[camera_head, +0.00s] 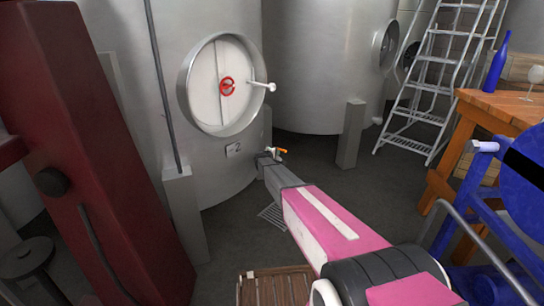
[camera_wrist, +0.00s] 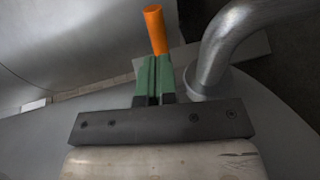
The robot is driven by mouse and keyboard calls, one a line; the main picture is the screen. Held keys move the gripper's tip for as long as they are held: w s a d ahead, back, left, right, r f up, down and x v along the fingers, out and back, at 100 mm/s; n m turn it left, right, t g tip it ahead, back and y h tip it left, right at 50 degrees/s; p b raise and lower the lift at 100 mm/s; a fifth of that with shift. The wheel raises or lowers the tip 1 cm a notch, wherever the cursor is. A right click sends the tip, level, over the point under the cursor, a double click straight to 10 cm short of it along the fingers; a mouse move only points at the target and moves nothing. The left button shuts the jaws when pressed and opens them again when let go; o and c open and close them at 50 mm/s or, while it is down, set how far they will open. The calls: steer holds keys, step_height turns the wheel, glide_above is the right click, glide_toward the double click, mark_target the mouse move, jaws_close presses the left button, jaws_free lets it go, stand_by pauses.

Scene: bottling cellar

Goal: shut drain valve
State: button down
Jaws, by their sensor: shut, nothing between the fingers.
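The drain valve's orange handle (camera_head: 279,150) shows low on the front of the tank marked 2, just past the end of my arm. In the wrist view the orange handle (camera_wrist: 155,30) stands straight ahead of my fingertips. My gripper (camera_wrist: 153,62) has green fingers pressed together, with nothing between them. Its tips line up with the near end of the handle; I cannot tell whether they touch it. In the head view my gripper (camera_head: 270,155) is small and partly merges with the valve. The valve body is mostly hidden.
A bent steel pipe (camera_wrist: 218,55) is close on the right of my fingers. The tank's round hatch (camera_head: 222,85) is above the valve. A floor grate (camera_head: 271,215) and a slatted wooden crate (camera_head: 276,287) lie below. A blue machine (camera_head: 490,200) stands right.

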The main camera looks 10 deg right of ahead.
steer(key=shift+x, duration=1.2)
steer(key=shift+d+y, duration=0.15)
steer(key=shift+y, duration=0.15)
